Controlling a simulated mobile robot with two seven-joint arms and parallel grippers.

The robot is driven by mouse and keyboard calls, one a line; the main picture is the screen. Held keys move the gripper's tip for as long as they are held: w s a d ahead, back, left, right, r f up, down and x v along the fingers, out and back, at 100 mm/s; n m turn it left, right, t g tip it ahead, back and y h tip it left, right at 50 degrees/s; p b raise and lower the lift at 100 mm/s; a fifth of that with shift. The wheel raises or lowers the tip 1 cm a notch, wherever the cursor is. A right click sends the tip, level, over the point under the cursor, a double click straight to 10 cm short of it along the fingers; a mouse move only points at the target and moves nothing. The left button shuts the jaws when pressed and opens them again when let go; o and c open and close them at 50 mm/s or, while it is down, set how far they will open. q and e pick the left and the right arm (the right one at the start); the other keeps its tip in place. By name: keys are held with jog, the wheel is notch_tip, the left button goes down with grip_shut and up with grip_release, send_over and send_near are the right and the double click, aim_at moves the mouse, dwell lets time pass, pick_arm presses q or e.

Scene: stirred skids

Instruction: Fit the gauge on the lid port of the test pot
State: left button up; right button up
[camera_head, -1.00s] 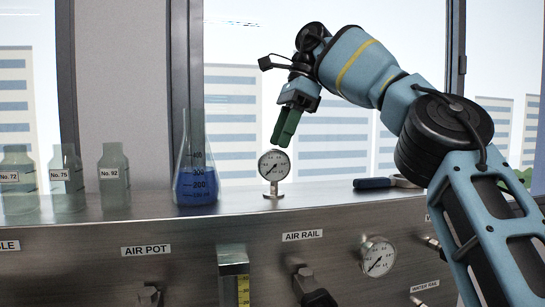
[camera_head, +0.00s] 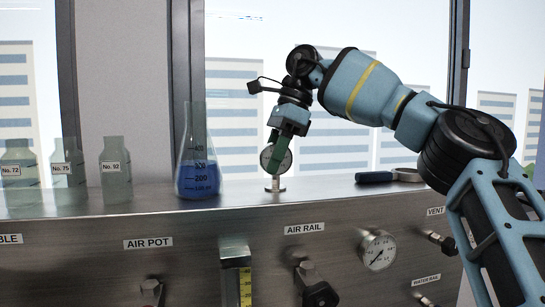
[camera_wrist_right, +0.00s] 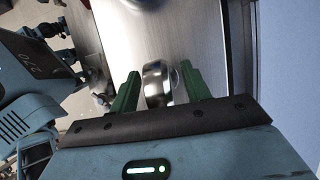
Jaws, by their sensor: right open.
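The gauge (camera_head: 277,160), a round white dial on a short metal stem and foot, stands upright on the steel ledge (camera_head: 330,190). My right gripper (camera_head: 277,150) is lowered over it, and its green fingers cover part of the dial in the head view. In the right wrist view the gauge's metal case (camera_wrist_right: 157,84) sits between the two open green fingers (camera_wrist_right: 158,90), with a small gap seen on the left side. My left gripper is not in view. I cannot make out the test pot or its lid port in these frames.
A flask of blue liquid (camera_head: 197,175) stands on the ledge left of the gauge, with several labelled bottles (camera_head: 115,168) farther left. A dark-handled tool (camera_head: 375,177) lies to the right. A panel dial (camera_head: 378,250) and knobs are on the front face below.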

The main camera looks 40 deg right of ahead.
grip_shut()
jog(key=shift+r, duration=0.65)
dwell(0.5)
jog(key=shift+r+p, duration=0.35)
jog(key=shift+r, duration=1.65)
